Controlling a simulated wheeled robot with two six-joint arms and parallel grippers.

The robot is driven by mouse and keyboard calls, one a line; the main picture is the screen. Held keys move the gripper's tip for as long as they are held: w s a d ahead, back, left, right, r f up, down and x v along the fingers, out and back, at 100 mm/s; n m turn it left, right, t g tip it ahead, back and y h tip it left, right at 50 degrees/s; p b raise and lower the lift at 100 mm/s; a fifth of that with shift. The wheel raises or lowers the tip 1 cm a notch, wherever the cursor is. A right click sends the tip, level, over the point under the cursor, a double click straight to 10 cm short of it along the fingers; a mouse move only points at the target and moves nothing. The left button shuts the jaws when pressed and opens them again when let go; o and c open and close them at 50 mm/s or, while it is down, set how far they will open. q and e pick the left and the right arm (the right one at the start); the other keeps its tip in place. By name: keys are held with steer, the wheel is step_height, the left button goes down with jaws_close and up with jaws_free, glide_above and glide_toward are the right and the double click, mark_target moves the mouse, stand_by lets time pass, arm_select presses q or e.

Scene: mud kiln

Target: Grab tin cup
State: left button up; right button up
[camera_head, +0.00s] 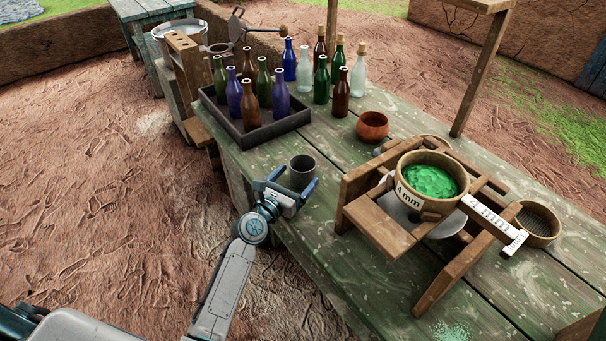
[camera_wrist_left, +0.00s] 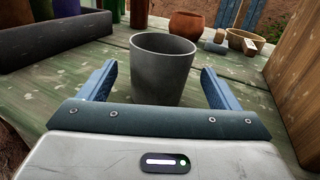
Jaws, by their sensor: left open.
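The tin cup (camera_head: 302,168) is a plain grey cup standing upright on the green worn table, near its left edge. My left gripper (camera_head: 293,180) is open, with its blue fingers pointing toward the cup from the near side. In the left wrist view the cup (camera_wrist_left: 162,68) stands straight ahead, centred between the two open fingers (camera_wrist_left: 161,82). Its base is partly hidden behind the gripper's front edge. I cannot tell whether the fingertips reach alongside the cup. My right gripper does not show.
A dark tray (camera_head: 257,132) of coloured bottles stands behind the cup, with more bottles beyond. A reddish clay bowl (camera_head: 372,126) sits back right. A wooden stand (camera_head: 375,222) with a sieve (camera_head: 431,181) of green powder is close on the right.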

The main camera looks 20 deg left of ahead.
mark_target(308, 164)
arm_select(q)
steer(key=x, duration=0.4)
steer(key=shift+w, duration=0.2)
steer(key=shift+c, duration=0.7)
steer(key=c, duration=0.9)
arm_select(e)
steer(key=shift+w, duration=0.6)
